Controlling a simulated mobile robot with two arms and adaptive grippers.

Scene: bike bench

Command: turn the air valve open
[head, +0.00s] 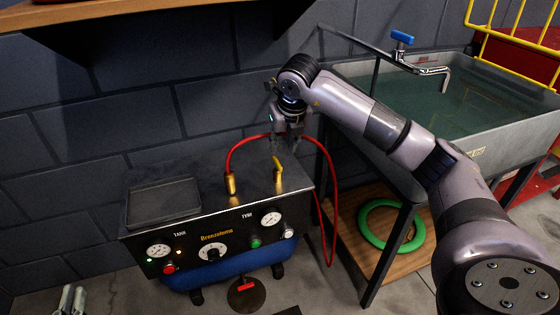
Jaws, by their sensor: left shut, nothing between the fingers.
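The air valve is a yellow lever (278,164) on a brass fitting (278,184), on the top right of the black compressor box (215,225). The lever slants up and to the left. My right gripper (288,148) points down just above and behind the lever. Its fingers look apart with nothing between them. I cannot tell for certain whether a fingertip touches the lever. Only the fingertips of my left gripper (73,292) show, at the bottom left edge. They are shut and empty, well away from the valve.
A red hose (333,190) arches from a second brass fitting (230,184) behind the valve and hangs on the right. A black tray (163,203) lies on the box's left. A sink (495,115) and a shelf with a green ring (378,240) stand to the right.

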